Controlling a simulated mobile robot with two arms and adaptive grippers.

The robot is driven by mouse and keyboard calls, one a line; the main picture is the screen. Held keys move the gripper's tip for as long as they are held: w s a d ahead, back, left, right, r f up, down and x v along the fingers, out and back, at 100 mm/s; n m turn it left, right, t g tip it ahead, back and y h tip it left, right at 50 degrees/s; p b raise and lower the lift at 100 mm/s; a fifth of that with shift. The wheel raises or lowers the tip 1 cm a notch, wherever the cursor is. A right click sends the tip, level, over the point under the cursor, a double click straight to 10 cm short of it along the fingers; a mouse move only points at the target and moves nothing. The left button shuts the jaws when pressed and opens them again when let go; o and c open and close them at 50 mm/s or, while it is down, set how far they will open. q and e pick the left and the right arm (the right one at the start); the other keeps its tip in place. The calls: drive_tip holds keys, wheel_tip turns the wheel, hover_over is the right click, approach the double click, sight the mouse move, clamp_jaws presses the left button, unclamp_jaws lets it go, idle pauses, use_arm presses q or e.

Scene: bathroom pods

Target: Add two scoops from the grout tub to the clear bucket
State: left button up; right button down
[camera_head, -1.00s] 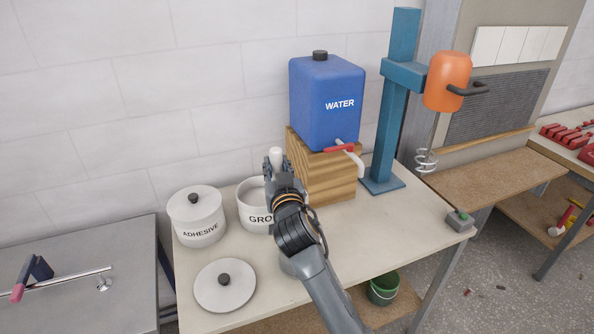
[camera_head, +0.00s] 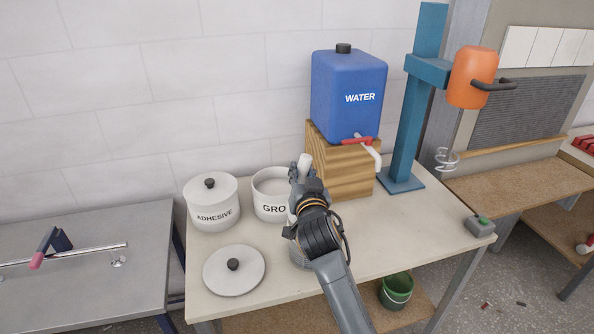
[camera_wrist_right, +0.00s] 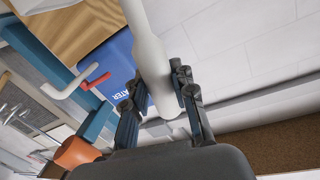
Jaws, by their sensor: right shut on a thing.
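The grout tub (camera_head: 270,207) is white, round and open, its label partly covered by my right arm. My right gripper (camera_head: 301,173) is at the tub's right side, shut on the white handle of a scoop (camera_head: 305,162). In the right wrist view the pale handle (camera_wrist_right: 150,50) runs between the fingers (camera_wrist_right: 158,88). The scoop's bowl and any load in it cannot be made out. A pale round vessel (camera_head: 298,256) shows partly behind my right arm; I cannot tell whether it is the clear bucket. My left gripper is out of view.
The adhesive tub (camera_head: 212,207), lid on, stands left of the grout tub. A loose lid (camera_head: 234,271) lies in front. A blue water container (camera_head: 347,98) sits on a wooden block (camera_head: 345,172). A mixer stand (camera_head: 402,180) is right. A green bucket (camera_head: 396,292) is below the table.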

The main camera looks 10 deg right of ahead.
drive_tip(key=shift+w+d+r+m, duration=0.1)
drive_tip(key=shift+d+m, duration=0.4)
drive_tip(key=shift+d, duration=0.05)
drive_tip(key=d+f+m+g+y+p, duration=0.1)
drive_tip(key=d+f+m+p, duration=0.2)
drive_tip(key=d+m, duration=0.5)
drive_tip(key=shift+w+d+f+y, duration=0.2)
drive_tip(key=shift+d+y, duration=0.1)
drive_tip(key=shift+d, duration=0.4)
